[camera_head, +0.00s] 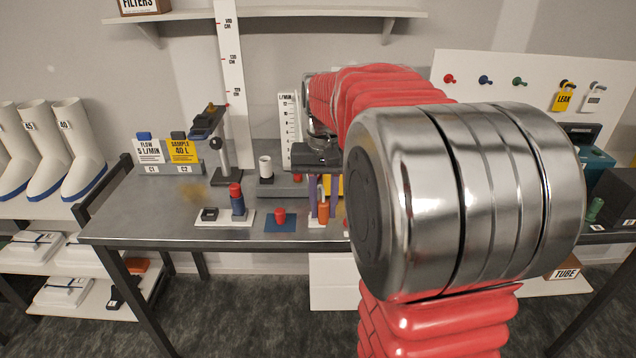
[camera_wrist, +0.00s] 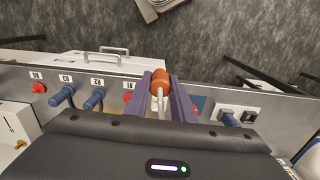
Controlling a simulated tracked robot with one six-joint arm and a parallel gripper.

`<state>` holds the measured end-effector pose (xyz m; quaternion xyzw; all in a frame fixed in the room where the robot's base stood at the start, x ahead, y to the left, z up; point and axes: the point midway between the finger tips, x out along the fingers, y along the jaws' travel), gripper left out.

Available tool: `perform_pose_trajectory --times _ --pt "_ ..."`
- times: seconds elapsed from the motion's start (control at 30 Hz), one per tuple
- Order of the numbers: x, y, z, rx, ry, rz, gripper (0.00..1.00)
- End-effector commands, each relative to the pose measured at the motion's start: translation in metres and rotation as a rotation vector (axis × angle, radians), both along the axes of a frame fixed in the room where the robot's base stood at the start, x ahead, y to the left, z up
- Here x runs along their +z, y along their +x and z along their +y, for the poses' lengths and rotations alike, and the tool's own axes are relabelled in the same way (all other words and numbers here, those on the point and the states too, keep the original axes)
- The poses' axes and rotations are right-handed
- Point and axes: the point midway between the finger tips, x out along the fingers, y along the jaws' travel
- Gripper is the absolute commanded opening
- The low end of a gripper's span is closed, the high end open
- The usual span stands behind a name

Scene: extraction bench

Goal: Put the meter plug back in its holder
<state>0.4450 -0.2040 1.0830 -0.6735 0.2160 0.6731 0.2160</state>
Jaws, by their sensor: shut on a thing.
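My gripper (camera_wrist: 166,92) has its two purple fingers shut on an orange plug (camera_wrist: 161,77) with a pale cord or stem, which I take to be the meter plug. In the head view the orange plug (camera_head: 323,213) hangs upright under my gripper (camera_head: 317,190), over a white plate (camera_head: 317,221) near the bench's front edge. Whether it touches the plate, I cannot tell. I cannot make out which place is the plug's holder. The flow meter scale (camera_head: 288,130), marked L/MIN, stands behind; my arm hides much to its right.
Blue pegs (camera_wrist: 94,100) and red knobs (camera_wrist: 39,88) line the wrist view's left.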

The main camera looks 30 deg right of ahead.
Motion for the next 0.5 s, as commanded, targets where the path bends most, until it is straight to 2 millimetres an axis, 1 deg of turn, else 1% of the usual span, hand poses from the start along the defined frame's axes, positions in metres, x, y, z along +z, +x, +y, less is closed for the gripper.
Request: perform_pose_trajectory --times 0.03,0.17,0.27,0.4,0.47,0.5 --pt "-0.006 0.012 0.008 0.015 0.001 0.003 0.0" --pt "-0.023 0.043 0.034 0.053 0.001 0.004 0.0" --pt "-0.039 0.067 0.061 0.093 0.001 0.003 0.0" --pt "-0.062 0.094 0.103 0.157 0.001 0.004 0.0" --pt "-0.072 0.103 0.122 0.187 0.001 0.003 0.0" --pt "-0.079 0.108 0.135 0.207 0.001 0.003 0.0"
